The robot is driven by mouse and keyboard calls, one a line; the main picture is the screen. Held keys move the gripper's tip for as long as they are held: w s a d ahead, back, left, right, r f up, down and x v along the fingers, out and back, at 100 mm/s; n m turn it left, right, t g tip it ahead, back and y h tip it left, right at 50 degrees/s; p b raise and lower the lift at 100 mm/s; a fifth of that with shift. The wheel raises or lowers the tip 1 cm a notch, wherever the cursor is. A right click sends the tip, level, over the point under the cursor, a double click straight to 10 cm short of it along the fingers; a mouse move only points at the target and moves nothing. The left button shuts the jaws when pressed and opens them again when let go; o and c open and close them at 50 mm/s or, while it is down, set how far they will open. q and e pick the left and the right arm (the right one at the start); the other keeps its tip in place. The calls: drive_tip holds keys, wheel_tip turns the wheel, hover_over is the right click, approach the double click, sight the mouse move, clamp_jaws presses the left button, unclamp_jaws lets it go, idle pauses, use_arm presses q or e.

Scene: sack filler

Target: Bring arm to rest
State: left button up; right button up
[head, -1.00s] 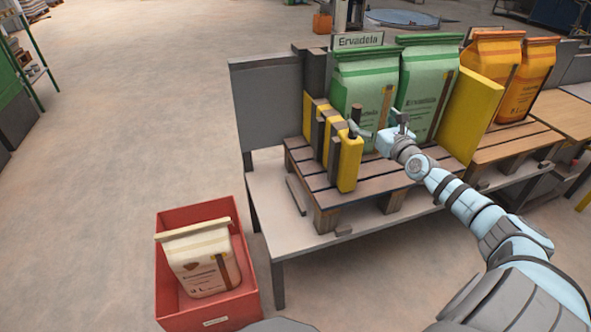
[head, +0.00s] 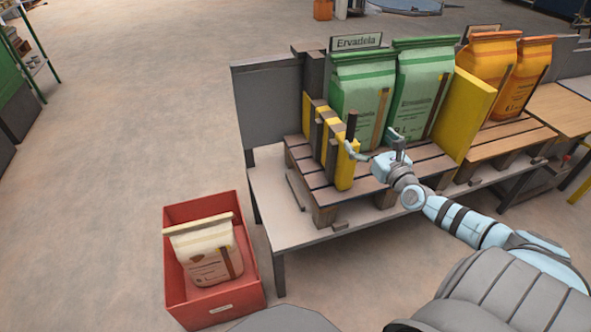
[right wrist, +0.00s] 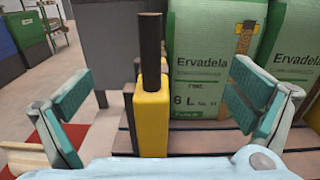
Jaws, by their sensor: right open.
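My right gripper (head: 374,150) is open and empty in front of the green sacks. In the right wrist view its two fingers (right wrist: 160,112) stand wide apart, with a yellow block with a dark upright handle (right wrist: 152,115) beyond and between them. I cannot tell whether a finger touches the block. In the head view the yellow block (head: 345,170) stands upright at the pallet's left end. Two green sacks, the left one (head: 362,85) and the right one (head: 422,75), stand upright behind the gripper. My left gripper is not in view.
The sacks stand on a slatted pallet (head: 405,178) on a grey bench (head: 290,238). A yellow divider (head: 467,112) parts them from two orange sacks (head: 488,62). A red bin (head: 215,306) holding a cream sack (head: 207,258) is on the floor.

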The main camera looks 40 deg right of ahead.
drive_tip(key=shift+p+v, duration=0.3)
drive_tip(key=shift+v, duration=0.85)
